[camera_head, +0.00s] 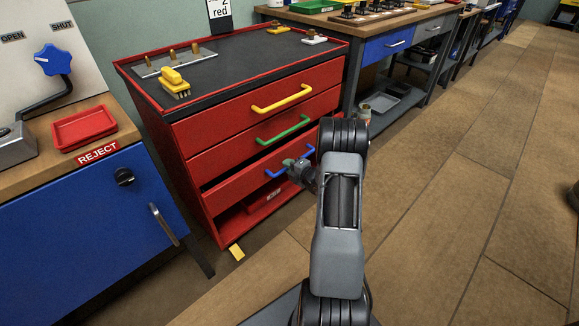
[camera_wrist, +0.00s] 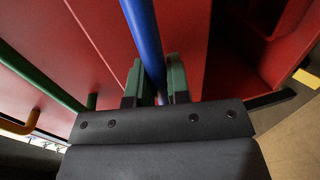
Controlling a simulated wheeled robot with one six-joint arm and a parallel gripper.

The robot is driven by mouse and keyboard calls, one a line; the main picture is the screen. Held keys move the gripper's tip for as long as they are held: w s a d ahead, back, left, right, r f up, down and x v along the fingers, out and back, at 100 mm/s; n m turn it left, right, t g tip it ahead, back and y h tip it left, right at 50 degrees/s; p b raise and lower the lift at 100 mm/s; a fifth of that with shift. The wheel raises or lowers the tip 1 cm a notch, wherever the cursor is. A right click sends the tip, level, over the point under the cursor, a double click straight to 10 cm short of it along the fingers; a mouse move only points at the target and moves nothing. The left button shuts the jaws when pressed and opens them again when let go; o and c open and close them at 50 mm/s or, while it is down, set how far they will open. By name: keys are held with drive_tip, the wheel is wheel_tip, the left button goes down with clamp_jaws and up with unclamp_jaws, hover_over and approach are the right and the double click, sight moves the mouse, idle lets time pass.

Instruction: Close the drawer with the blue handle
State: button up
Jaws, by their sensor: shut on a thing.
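The red drawer (camera_head: 232,192) with the blue handle (camera_head: 273,174) is the third one down in a red cabinet (camera_head: 186,168). A dark gap shows above its front at the left, so it stands a little open. My gripper (camera_head: 290,165) is at the handle, partly hidden behind my arm in the head view. In the wrist view the blue handle (camera_wrist: 143,32) runs between the two green-grey fingers of my gripper (camera_wrist: 156,82), which are shut on it.
Drawers with a yellow handle (camera_head: 281,98) and a green handle (camera_head: 283,130) sit above and look shut. An open red space lies below. A blue cupboard (camera_head: 85,235) stands at left, a workbench (camera_head: 385,45) at right. The floor (camera_head: 450,190) at right is clear.

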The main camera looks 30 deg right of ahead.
sight(282, 160)
clamp_jaws()
drive_tip(key=x, duration=0.3)
drive_tip(key=shift+w+r, duration=0.3)
drive_tip(key=shift+w, duration=0.15)
drive_tip(key=shift+w+a+r, duration=0.1)
drive_tip(key=shift+w, duration=0.05)
drive_tip(key=shift+o, duration=2)
unclamp_jaws()
drive_tip(key=shift+w+a, duration=0.1)
drive_tip(key=shift+w, duration=0.05)
drive_tip(key=shift+o, duration=1.3)
